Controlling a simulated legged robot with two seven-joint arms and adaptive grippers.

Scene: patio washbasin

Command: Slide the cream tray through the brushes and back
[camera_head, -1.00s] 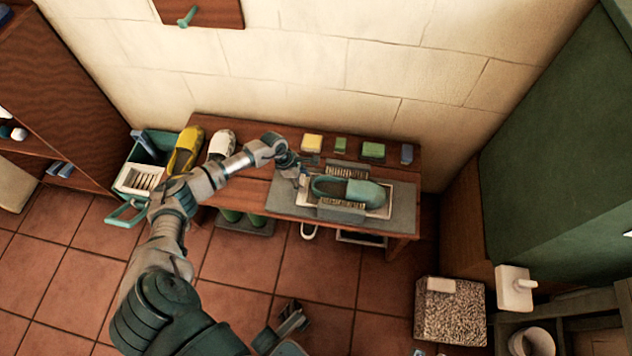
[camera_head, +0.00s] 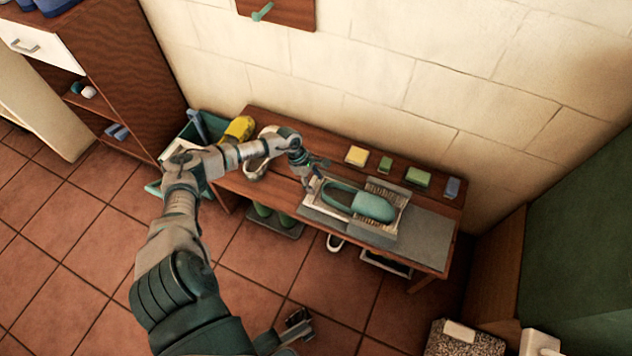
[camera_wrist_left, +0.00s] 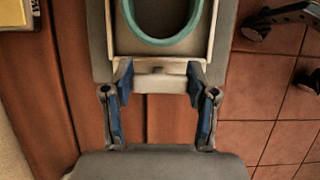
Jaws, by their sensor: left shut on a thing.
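The cream tray (camera_head: 317,197) lies on the grey mat (camera_head: 428,251) on the bench, with a teal slipper (camera_head: 373,207) on it. Its end also shows in the left wrist view (camera_wrist_left: 160,66). The far brush (camera_head: 386,190) and the near brush (camera_head: 369,233) flank the tray around the slipper's toe part. My left gripper (camera_head: 308,182) is shut on the tray's left end; its blue-padded fingers (camera_wrist_left: 160,85) sit on both sides of the end piece. My right gripper (camera_head: 297,320) is low at the bottom, small and partly hidden, clear of the bench.
A yellow block (camera_head: 356,156), green blocks (camera_head: 417,177) and a blue-grey block (camera_head: 452,188) stand along the bench's back. A yellow shoe (camera_head: 239,129) and a pale shoe (camera_head: 256,165) are at the left. Boots (camera_head: 284,220) stand below.

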